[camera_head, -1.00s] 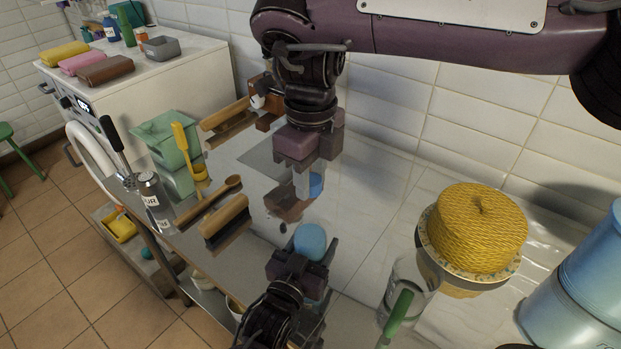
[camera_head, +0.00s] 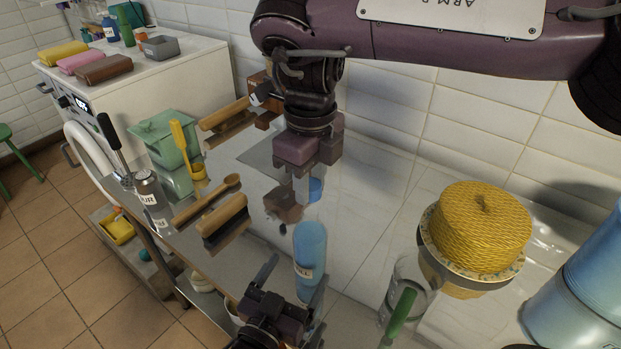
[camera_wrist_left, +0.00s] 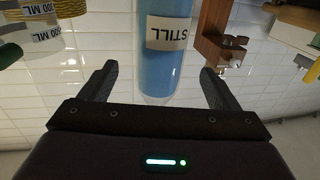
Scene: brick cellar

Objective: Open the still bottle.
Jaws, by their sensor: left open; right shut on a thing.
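The still bottle (camera_head: 310,243) is a blue bottle with a white label and stands upright on the steel worktop. In the left wrist view the bottle (camera_wrist_left: 166,75) appears upside down, its label reading STILL, in line with the gap between the fingers. My left gripper (camera_head: 292,280) is open, with its fingers apart at the near side of the bottle and not closed on it. My right gripper (camera_head: 306,183) is above and behind the bottle, shut on a small blue piece (camera_head: 316,189), which looks like its cap. The fingers partly hide this piece.
A wooden brush (camera_head: 225,220), a wooden spoon (camera_head: 205,200) and a grey shaker (camera_head: 152,190) lie or stand to the left. A glass jug with a green handle (camera_head: 400,312) and a yellow woven-topped container (camera_head: 480,230) stand to the right.

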